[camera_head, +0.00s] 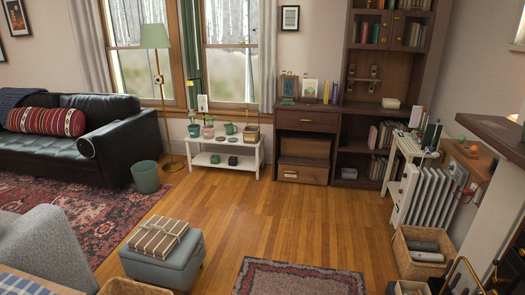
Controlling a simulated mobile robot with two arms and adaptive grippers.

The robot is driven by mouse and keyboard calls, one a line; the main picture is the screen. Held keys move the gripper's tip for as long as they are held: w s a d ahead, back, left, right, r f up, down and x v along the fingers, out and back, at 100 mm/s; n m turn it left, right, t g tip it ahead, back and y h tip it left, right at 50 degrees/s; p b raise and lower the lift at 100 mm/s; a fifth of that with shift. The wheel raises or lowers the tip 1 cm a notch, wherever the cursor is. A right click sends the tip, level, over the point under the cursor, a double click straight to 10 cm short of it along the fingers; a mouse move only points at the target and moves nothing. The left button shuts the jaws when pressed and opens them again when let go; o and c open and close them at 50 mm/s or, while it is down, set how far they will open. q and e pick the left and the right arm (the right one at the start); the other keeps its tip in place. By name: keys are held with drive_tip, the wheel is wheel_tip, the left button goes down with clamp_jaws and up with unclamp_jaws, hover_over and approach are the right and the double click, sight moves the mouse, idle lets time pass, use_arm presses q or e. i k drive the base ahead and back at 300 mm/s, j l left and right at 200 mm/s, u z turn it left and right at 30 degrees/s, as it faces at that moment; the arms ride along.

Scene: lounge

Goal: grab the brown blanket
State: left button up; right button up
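A folded brown blanket (150,240) with pale stripes lies on top of a grey-blue ottoman (180,276) at the lower left of the head view. A light cord or ribbon appears to be tied around it. Nothing covers the blanket from this side. Neither of my grippers shows in the head view, so I cannot see where they are relative to the blanket.
Bare wooden floor (228,215) lies right of the ottoman. A patterned rug (300,279) is at the front. A grey armchair (45,245) stands left, a green bin (145,178) behind. A radiator (424,198) and wicker basket (402,262) are at right.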

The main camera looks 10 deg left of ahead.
sight(156, 238)
drive_tip(key=i+u, duration=0.2)
drive_tip(key=i, duration=0.25)
drive_tip(key=i+l+u, duration=0.2)
drive_tip(key=i, duration=0.2)
drive_tip(key=i+u, duration=0.2)
drive_tip(key=i, duration=0.25)
drive_tip(key=i+l+u, duration=0.2)
drive_tip(key=i, duration=0.2)
